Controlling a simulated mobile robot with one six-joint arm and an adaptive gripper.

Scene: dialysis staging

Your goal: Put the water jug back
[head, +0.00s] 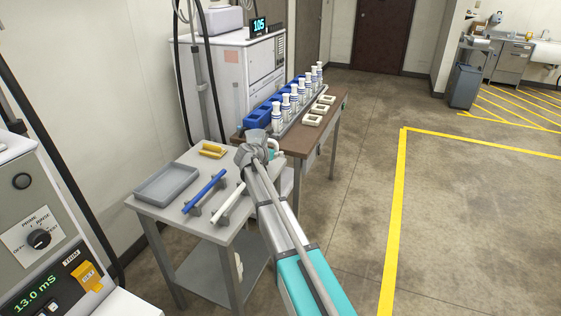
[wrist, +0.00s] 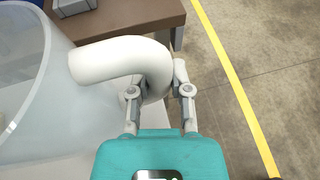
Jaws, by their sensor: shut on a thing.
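The water jug (wrist: 28,105) fills the left of the wrist view, with a clear, pale body and a thick white curved handle (wrist: 115,60). My gripper (wrist: 159,88) is shut on the handle, with one finger on each side of it. In the head view my gripper (head: 256,150) is over the right end of the grey cart, near the brown table. There my arm hides most of the jug, and I cannot tell whether its base touches a surface.
The grey cart (head: 160,208) holds a grey tray (head: 167,184), a blue bar (head: 205,190), a white bar (head: 229,203) and a yellow item (head: 213,151). The brown table (head: 327,104) holds several white bottles and blue bins. Open floor (head: 470,220) lies to the right.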

